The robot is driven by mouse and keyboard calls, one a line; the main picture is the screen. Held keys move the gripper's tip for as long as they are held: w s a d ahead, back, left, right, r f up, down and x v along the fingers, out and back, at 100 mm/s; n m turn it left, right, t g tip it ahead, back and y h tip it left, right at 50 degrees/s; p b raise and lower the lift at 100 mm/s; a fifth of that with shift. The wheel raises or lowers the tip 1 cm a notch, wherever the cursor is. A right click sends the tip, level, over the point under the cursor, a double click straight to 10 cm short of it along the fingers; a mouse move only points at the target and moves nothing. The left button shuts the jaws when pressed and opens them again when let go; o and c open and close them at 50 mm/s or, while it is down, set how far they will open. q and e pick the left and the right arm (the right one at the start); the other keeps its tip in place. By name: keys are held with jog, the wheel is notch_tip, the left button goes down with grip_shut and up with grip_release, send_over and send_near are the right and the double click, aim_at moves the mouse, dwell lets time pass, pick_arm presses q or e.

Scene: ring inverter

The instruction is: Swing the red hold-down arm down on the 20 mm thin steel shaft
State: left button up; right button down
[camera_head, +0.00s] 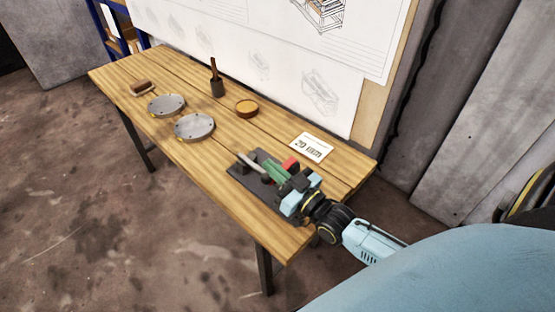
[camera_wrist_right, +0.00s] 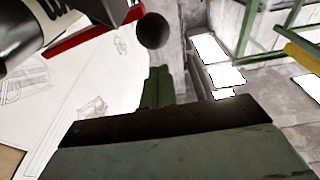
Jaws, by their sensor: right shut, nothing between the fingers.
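The fixture's dark base plate (camera_head: 250,184) lies near the table's front right end. A pale steel shaft (camera_head: 249,162) shows at its left part, apparently lying in the fixture. The red hold-down arm (camera_head: 290,162) shows as a small patch behind my right gripper (camera_head: 272,170), which is shut and empty over the fixture. In the right wrist view a red bar (camera_wrist_right: 92,36) slants at upper left, with a black ball knob (camera_wrist_right: 153,31) close by. Dark green finger surfaces fill the lower part of that view. The shaft's contact with the arm is hidden. My left gripper is not in view.
A white label card (camera_head: 311,147) lies behind the fixture. Two grey flanged discs (camera_head: 194,126) (camera_head: 166,105), a round wooden piece (camera_head: 246,108), a dark pot with a handle (camera_head: 217,86) and a brush (camera_head: 143,87) stand farther left. The table's front middle (camera_head: 215,165) is clear.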

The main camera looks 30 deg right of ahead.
jog(key=shift+a+f+n, duration=0.35)
jog(key=shift+f+n, duration=0.15)
jog(key=shift+n, duration=0.3)
jog(key=shift+s+y, duration=0.1)
jog(key=shift+y, duration=0.3)
